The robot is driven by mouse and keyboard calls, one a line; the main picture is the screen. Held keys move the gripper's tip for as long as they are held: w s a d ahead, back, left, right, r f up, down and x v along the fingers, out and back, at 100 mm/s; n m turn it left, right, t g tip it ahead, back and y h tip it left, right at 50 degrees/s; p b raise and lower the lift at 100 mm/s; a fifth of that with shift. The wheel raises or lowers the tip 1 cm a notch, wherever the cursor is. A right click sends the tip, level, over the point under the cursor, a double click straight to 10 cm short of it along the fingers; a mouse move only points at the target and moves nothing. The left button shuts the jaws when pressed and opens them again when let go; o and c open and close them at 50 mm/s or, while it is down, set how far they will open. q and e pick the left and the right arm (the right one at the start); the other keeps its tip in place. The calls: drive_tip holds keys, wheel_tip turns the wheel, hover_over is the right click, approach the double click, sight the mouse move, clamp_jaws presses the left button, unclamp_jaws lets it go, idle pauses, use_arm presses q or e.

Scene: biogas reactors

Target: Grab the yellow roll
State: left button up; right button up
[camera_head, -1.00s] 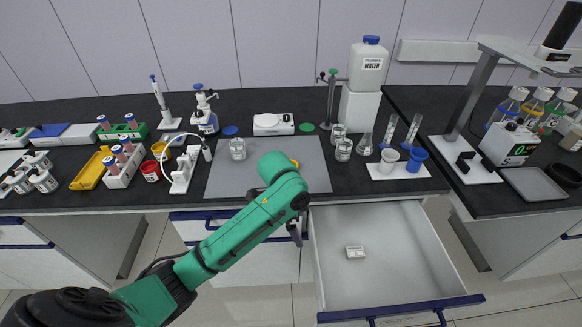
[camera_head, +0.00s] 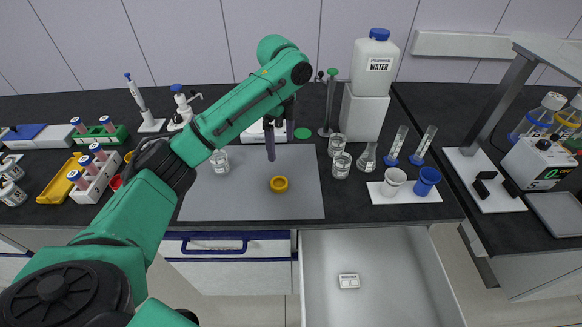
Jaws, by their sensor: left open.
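The yellow roll (camera_head: 279,185) lies flat on the grey mat (camera_head: 230,205), right of the mat's middle. My left gripper (camera_head: 280,145) hangs over the back part of the mat, behind and above the roll. Its two dark fingers point down, apart, with nothing between them. The roll is clear of the fingers and fully visible. My right gripper does not show.
A beaker (camera_head: 219,162) stands on the mat left of the roll, beside my arm. More glassware (camera_head: 341,164) and a white tray with two cups (camera_head: 410,196) stand to the right. An open drawer (camera_head: 375,255) juts out below the counter's front edge.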

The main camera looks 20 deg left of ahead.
use_arm(q)
drive_tip(key=w, duration=0.1)
drive_tip(key=p, duration=0.1)
hover_over(279, 183)
drive_tip(key=f, duration=0.6)
drive_tip(key=shift+s+d+f, duration=0.1)
drive_tip(key=shift+d+f, duration=0.1)
drive_tip(key=shift+f, duration=0.15)
wheel_tip(279, 183, down, 7)
drive_tip(key=shift+a+r+p, duration=0.1)
drive_tip(key=shift+a+p, duration=0.05)
drive_tip(key=shift+p, duration=0.85)
drive_tip(key=c, duration=1.4)
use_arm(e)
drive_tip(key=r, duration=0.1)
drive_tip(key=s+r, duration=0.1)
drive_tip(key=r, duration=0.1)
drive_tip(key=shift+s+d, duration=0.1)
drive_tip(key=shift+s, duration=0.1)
